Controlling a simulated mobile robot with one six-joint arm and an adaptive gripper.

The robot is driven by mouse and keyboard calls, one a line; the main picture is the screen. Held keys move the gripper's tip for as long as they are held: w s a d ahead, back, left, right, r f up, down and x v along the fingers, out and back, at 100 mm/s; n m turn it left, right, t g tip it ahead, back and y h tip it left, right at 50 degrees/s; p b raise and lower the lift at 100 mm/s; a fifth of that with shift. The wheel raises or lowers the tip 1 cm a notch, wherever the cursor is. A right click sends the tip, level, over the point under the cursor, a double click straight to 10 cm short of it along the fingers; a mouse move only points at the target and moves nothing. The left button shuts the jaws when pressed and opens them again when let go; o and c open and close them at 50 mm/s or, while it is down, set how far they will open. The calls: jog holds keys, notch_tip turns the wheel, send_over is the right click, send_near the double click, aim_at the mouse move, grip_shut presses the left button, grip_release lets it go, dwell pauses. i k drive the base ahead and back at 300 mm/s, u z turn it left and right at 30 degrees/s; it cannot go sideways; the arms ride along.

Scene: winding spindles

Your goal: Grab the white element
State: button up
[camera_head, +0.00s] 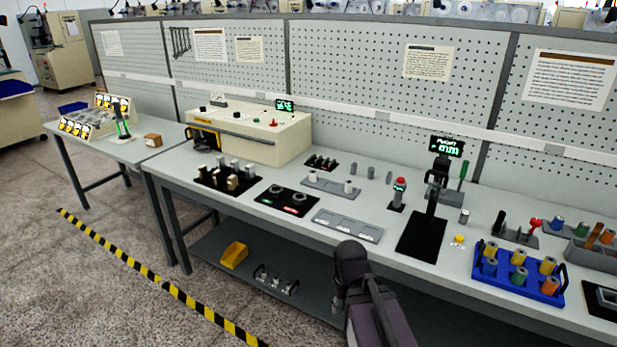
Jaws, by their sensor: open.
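A small white cylinder (348,187) stands upright at the right end of a grey holder (330,186) on the workbench. A second small pale cylinder (312,178) stands toward the left end of the same holder. I cannot tell which of them is the white element. My dark arm rises from the bottom middle, in front of the bench.
A grey slotted tray (347,225) lies at the bench front edge, between my arm and the holder. A black stand with a display (446,146) and a red-topped device (399,188) are to the right. A blue tray (519,289) holds several spools. A beige box (262,140) stands left.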

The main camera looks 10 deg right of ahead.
aim_at(312, 174)
jog(key=u, duration=0.05)
jog(key=i, duration=0.95)
jog(key=z, duration=0.1)
